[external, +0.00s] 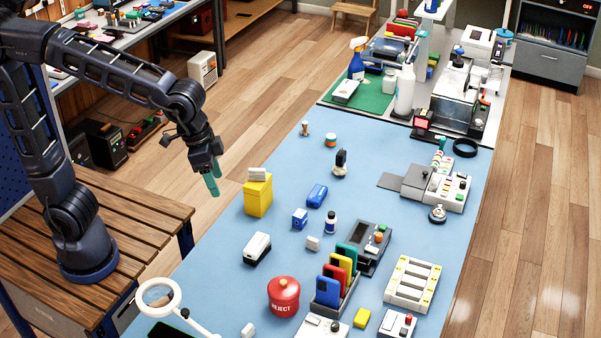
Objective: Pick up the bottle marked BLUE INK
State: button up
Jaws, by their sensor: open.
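A small bottle (331,224) with a white and dark blue body stands upright near the middle of the blue mat (222,290). Its lettering is too small to read, so I cannot tell whether it is marked BLUE INK. My gripper (213,184), with teal fingers, is open and empty. It hangs pointing down at the left, beyond the mat's left edge, well apart from the bottle.
A yellow box (258,196), a blue and white box (299,218) and a blue case (317,195) stand left of the bottle. A red REJECT pot (284,296) is in front. A grey device (372,246) stands to its right. The far left mat is mostly clear.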

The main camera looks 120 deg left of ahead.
jog(key=w+a+f+n+g, duration=0.15)
jog(key=w+a+f, duration=0.25)
jog(key=w+a, duration=0.4)
jog(key=n+g, duration=0.1)
jog(key=n, duration=0.6)
send_over(332, 213)
jog(key=shift+h, duration=0.3)
jog(key=f, duration=2.2)
jog(key=shift+d+f, duration=0.2)
jog(key=shift+f, duration=0.2)
jog(key=shift+a+f+n, duration=0.25)
jog(key=shift+a+f, duration=0.05)
jog(key=shift+f, duration=0.2)
jog(key=shift+d+f, duration=0.1)
jog(key=shift+f, duration=5.1)
jog(key=c, duration=1.1)
jog(key=shift+o, duration=0.2)
jog(key=shift+r, duration=0.1)
